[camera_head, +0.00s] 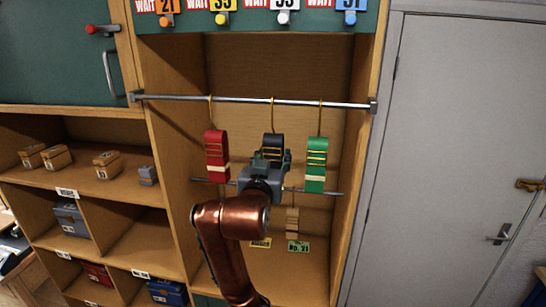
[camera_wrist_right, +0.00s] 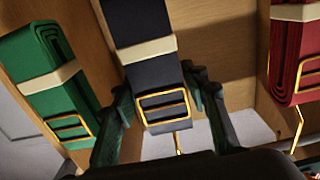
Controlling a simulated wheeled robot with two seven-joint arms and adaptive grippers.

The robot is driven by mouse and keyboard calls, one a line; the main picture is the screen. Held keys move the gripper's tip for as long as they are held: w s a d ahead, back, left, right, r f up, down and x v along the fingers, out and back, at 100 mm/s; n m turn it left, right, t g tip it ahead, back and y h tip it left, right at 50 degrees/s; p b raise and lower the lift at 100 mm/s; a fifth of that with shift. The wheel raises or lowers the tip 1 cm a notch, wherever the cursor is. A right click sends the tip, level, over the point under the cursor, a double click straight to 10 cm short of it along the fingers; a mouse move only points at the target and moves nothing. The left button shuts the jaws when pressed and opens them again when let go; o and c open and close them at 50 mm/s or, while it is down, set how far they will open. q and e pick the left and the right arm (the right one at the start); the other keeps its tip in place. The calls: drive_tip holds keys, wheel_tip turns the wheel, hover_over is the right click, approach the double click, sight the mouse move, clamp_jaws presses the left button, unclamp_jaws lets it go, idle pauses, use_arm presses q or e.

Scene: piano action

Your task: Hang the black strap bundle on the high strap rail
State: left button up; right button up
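The black strap bundle (camera_head: 273,146) hangs upright below the high strap rail (camera_head: 330,103), with its thin yellow hook reaching up to the rail. In the right wrist view the bundle (camera_wrist_right: 142,45) has a cream band and a gold buckle. My right gripper (camera_head: 272,160) is in front of the bundle's lower part. In the wrist view its fingers (camera_wrist_right: 158,95) lie against both sides of the bundle near the buckle, with no clear gap. In the head view the gripper hides the bundle's lower end. My left gripper is out of view.
A red bundle (camera_head: 216,150) hangs to the left and a green bundle (camera_head: 316,160) to the right, both close by. A lower rail (camera_head: 326,192) runs behind, with a tan bundle (camera_head: 292,222) below it. The wooden bay's side walls (camera_head: 365,150) bound the space.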

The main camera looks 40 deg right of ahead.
drive_tip(key=o, duration=0.3)
drive_tip(key=shift+s+a, duration=0.1)
drive_tip(key=v, duration=1.1)
drive_tip(key=shift+s+a, duration=0.25)
drive_tip(key=shift+a, duration=0.05)
